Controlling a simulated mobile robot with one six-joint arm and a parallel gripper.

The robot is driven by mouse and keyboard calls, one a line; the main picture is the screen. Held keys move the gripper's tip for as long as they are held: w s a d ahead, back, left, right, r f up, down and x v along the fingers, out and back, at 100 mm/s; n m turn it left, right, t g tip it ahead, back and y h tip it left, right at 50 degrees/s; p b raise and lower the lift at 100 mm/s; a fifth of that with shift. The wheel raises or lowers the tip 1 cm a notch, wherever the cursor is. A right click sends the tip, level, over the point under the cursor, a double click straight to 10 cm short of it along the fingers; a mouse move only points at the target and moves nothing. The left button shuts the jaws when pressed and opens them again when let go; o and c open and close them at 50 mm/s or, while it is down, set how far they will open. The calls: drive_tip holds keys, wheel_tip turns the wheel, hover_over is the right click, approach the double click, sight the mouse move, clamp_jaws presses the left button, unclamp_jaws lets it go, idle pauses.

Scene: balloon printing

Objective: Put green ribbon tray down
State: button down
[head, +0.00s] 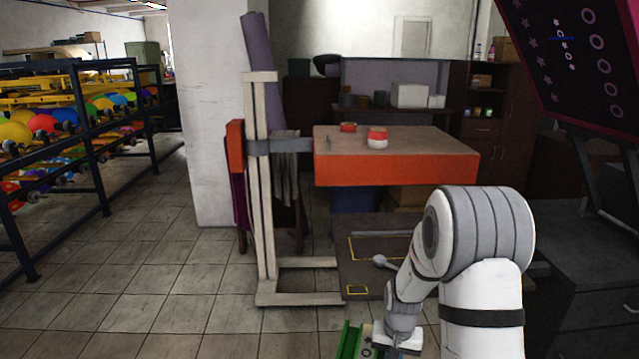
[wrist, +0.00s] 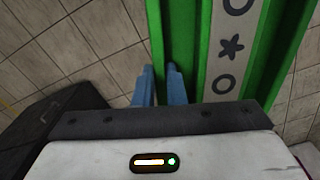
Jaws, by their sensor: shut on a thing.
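The green ribbon tray (wrist: 198,60) is in the wrist view, a long green channel with a pale strip marked with dark rings and a star. My gripper (wrist: 160,86) has its two blue fingers shut on the tray's green left wall. The tray runs up out of the top of that view, over the tiled floor. In the head view the tray (head: 349,340) shows at the bottom edge, partly cut off and partly behind my wrist.
An orange-sided table (head: 400,170) on a pale stand holds a red and white container (head: 377,138). A dark rack (head: 105,165) with balloons stands left. A dark printed panel (head: 580,60) leans at upper right above dark drawers (head: 590,250). The tiled floor (head: 170,270) at left is clear.

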drive_tip(key=a+f+n, duration=0.2)
drive_tip(key=n, duration=0.1)
drive_tip(key=shift+s+a+f, duration=0.15)
drive_tip(key=shift+s+f, duration=0.05)
drive_tip(key=shift+f, duration=0.15)
